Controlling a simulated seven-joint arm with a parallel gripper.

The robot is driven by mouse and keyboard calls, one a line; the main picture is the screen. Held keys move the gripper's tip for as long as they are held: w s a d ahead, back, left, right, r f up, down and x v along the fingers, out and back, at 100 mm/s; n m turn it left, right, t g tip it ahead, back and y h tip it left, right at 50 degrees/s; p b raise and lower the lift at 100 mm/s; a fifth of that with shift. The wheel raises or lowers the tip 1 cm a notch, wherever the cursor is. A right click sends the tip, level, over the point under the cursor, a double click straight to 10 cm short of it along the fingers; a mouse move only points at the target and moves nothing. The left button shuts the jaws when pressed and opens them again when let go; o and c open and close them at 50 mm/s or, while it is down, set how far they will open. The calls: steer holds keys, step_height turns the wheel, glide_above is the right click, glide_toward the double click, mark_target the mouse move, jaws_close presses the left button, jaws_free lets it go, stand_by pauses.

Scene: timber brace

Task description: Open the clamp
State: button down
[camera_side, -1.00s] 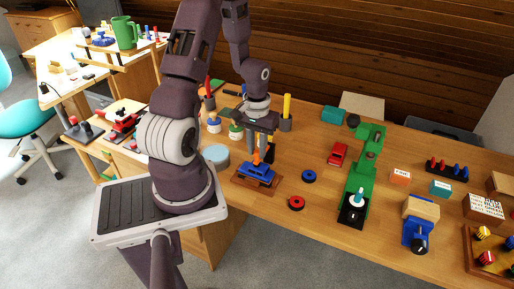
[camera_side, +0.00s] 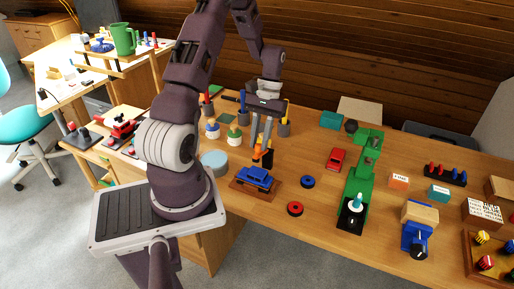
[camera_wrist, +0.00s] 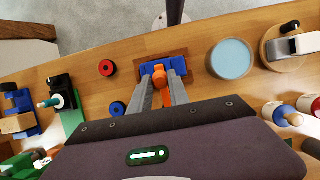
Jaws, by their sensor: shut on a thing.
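My gripper (camera_side: 261,143) is over the left middle of the bench, fingers pointing down. It is shut on an upright orange piece (camera_wrist: 157,84), which looks like a handle; the orange piece also shows in the side view (camera_side: 257,154). Below it is a blue, car-shaped body (camera_side: 255,178) on a brown wooden base (camera_side: 259,191). Whether the orange piece joins the blue body cannot be told. A blue vise-like clamp (camera_side: 416,238) with a black knob stands at the right, with a wooden block (camera_side: 421,211) at its top, away from my gripper.
A black upright piece stands close behind the orange one. Red (camera_side: 295,209) and blue (camera_side: 308,182) rings, a red car (camera_side: 336,159) and a green machine (camera_side: 359,188) lie to the right. A pale blue round disc (camera_side: 214,163) is at the left. Bench space in front of the rings is clear.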

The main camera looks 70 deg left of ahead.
steer(key=shift+w+a+r+g+h, duration=0.35)
steer(key=shift+w+a+g+h, duration=0.15)
steer(key=shift+w+g+h, duration=0.1)
steer(key=shift+w+a+r+g+h, duration=0.3)
steer(key=shift+w+a+g+h, duration=0.2)
steer(key=shift+g+h, duration=0.1)
steer(key=shift+w+a+r+g+h, duration=0.3)
steer(key=shift+w+a+g+h, duration=0.5)
steer(key=shift+a+g+h, duration=0.15)
